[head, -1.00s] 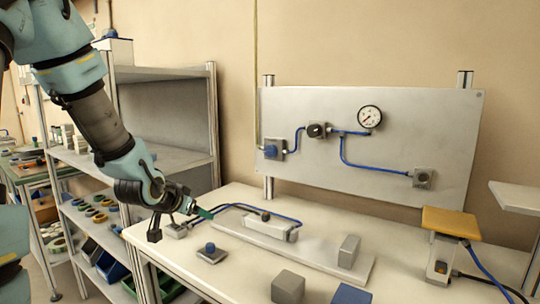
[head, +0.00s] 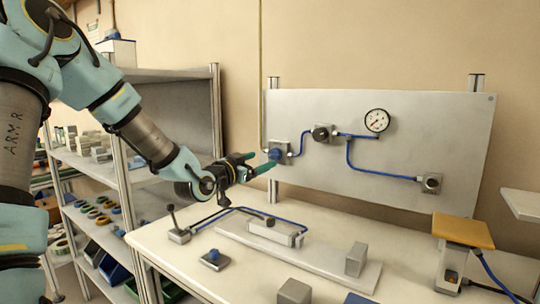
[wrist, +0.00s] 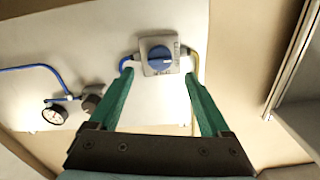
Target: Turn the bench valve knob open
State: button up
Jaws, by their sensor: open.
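A round blue knob (head: 276,154) sits on a grey square plate at the left of the upright panel. In the wrist view the blue knob (wrist: 160,57) shows a pale line across it, nearly level, and small marks on the plate. My gripper (head: 262,163) is open and empty, its green fingers pointing at the panel in front of the knob. In the wrist view my gripper (wrist: 158,76) has its fingertips apart, with the knob between and beyond them. I see no contact with the knob.
The panel (head: 440,115) also carries a black knob (head: 322,133), a gauge (head: 376,120) and blue tubing. On the bench below are a lever box (head: 178,232), a blue button box (head: 214,258) and a grey block (head: 356,259). A shelf unit (head: 170,72) stands left.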

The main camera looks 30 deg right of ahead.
aim_at(272, 156)
jog(key=p+x, duration=0.1)
jog(key=x, duration=0.5)
grip_shut()
dwell(0.7)
